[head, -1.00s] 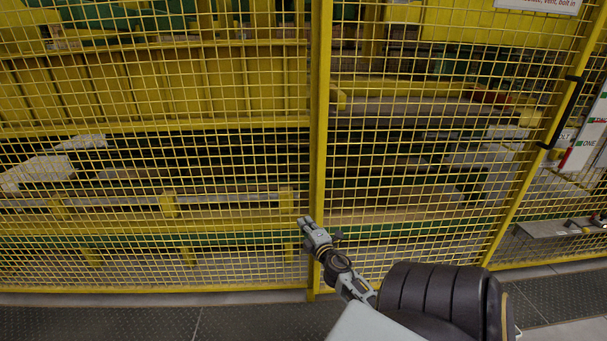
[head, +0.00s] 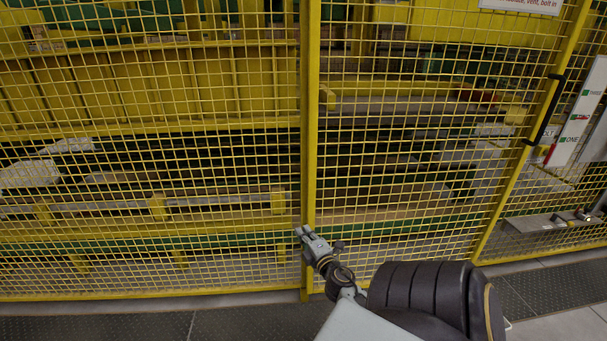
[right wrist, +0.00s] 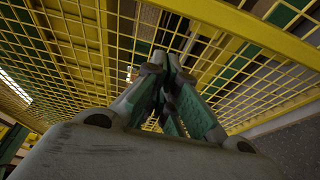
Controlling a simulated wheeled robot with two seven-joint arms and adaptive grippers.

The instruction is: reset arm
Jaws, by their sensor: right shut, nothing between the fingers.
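My right gripper (head: 303,231) is at the lower middle of the head view, in front of a yellow fence post. It is shut and empty. In the right wrist view its fingers (right wrist: 170,60) are closed together and point toward the yellow mesh. I cannot tell whether the fingertips touch the fence. My right arm reaches up from the bottom edge, right of the middle. My left gripper is not in view.
A yellow mesh fence (head: 400,215) spans the head view, with a post (head: 309,130) near the middle. Yellow and green machinery stands behind it. A black handle (head: 545,112) is on the right-hand frame. Dark floor matting (head: 245,326) runs along the fence base.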

